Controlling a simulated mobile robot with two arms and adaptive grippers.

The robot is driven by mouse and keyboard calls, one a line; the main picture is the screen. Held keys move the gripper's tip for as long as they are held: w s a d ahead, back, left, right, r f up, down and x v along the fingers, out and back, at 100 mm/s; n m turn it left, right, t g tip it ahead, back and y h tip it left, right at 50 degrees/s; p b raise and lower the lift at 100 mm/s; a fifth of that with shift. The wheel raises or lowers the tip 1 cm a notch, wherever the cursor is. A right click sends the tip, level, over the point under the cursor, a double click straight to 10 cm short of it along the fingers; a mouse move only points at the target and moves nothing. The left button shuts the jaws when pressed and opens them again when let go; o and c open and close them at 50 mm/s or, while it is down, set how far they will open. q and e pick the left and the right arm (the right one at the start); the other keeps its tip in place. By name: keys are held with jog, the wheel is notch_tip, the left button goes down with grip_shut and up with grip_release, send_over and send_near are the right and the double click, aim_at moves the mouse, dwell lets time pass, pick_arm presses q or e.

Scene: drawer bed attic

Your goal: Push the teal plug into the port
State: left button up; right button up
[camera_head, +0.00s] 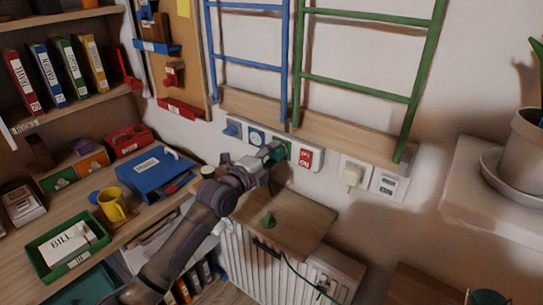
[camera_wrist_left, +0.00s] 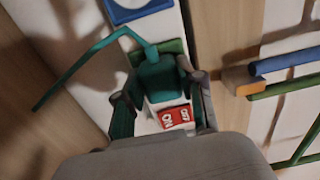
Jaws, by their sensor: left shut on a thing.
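My left gripper (camera_head: 272,156) is at the wall strip, shut on the teal plug (camera_wrist_left: 160,78). In the left wrist view the plug sits between the two fingers, with a bent teal cable (camera_wrist_left: 85,62) running off to the left. The green port plate (camera_wrist_left: 171,49) shows just beyond the plug; it also shows in the head view (camera_head: 286,145), partly behind the gripper. The plug's front faces the plate. I cannot tell whether the plug touches the port or is in it. My right gripper is not in view.
A white plug (camera_head: 352,174) is further right. Below are a wooden shelf (camera_head: 305,222) with a small green piece (camera_head: 268,219) and a radiator (camera_head: 250,270). Ladders hang above.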

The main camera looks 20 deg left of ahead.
pick_arm(q)
jog(key=o, duration=1.1)
jog(key=shift+o, duration=0.2)
jog(key=v, duration=1.2)
